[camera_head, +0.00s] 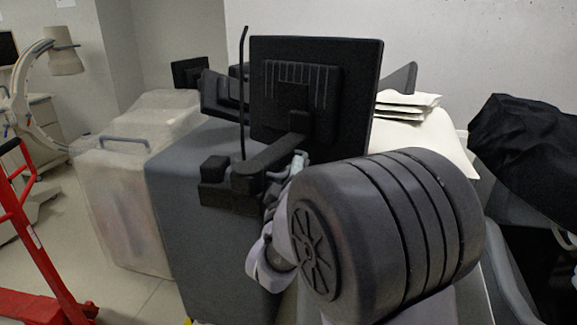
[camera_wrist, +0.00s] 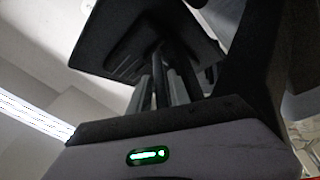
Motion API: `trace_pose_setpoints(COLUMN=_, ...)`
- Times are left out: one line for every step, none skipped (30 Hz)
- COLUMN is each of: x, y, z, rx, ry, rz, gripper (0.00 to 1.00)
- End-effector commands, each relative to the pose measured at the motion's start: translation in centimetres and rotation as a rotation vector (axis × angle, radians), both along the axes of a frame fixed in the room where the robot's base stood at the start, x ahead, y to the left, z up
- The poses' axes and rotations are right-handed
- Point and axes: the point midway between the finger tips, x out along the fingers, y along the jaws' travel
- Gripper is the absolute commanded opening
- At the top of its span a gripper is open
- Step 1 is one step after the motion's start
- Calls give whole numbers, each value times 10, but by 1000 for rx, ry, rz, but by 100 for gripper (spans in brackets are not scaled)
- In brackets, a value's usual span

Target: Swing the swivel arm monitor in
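The swivel arm monitor (camera_head: 345,75) is black and seen from behind in the head view, upright above a grey covered cart. Its swivel arm (camera_head: 272,154) runs from a black base block (camera_head: 228,190) up right to the monitor's back. My gripper (camera_head: 299,160) is just below the monitor's lower edge, beside the arm's right end; my own dark arm link hides part of this area. In the wrist view the monitor's underside (camera_wrist: 120,40) fills the top, with my gripper's fingers (camera_wrist: 168,80) reaching up towards it. I cannot tell whether they touch or hold anything.
The grey cart (camera_head: 205,235) stands under the base block. A plastic-covered cart (camera_head: 125,205) is to its left, a red frame (camera_head: 35,230) farther left. Papers (camera_head: 408,102) lie behind right. A black-covered object (camera_head: 530,150) is at right. Some floor shows at left.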

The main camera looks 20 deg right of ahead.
Motion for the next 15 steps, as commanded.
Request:
trace_pose_setpoints(x=3, y=-2, z=1, rx=1, ry=-1, rz=-1, gripper=23)
trace_pose_setpoints(x=5, y=-3, z=2, rx=1, ry=-1, rz=0, gripper=23)
trace_pose_setpoints(x=6, y=-4, z=2, rx=0, ry=-1, rz=-1, gripper=23)
trace_pose_setpoints(x=7, y=-4, z=2, rx=0, ry=-1, rz=-1, gripper=23)
trace_pose_setpoints(x=8, y=-5, z=2, rx=0, ry=-1, rz=-1, gripper=23)
trace_pose_setpoints(x=8, y=-5, z=3, rx=0, ry=0, rz=1, gripper=23)
trace_pose_setpoints(x=8, y=-5, z=3, rx=0, ry=0, rz=1, gripper=23)
trace_pose_setpoints(x=8, y=-5, z=3, rx=0, ry=0, rz=1, gripper=23)
trace_pose_setpoints(x=8, y=-5, z=2, rx=0, ry=0, rz=1, gripper=23)
trace_pose_setpoints(x=8, y=-5, z=2, rx=0, ry=0, rz=1, gripper=23)
trace_pose_setpoints(x=8, y=-5, z=2, rx=0, ry=0, rz=1, gripper=23)
trace_pose_setpoints(x=8, y=-5, z=2, rx=0, ry=0, rz=0, gripper=19)
trace_pose_setpoints(x=8, y=-5, z=3, rx=0, ry=0, rz=0, gripper=14)
trace_pose_setpoints(x=8, y=-5, z=3, rx=0, ry=0, rz=0, gripper=8)
trace_pose_setpoints(x=8, y=-5, z=3, rx=0, ry=0, rz=0, gripper=0)
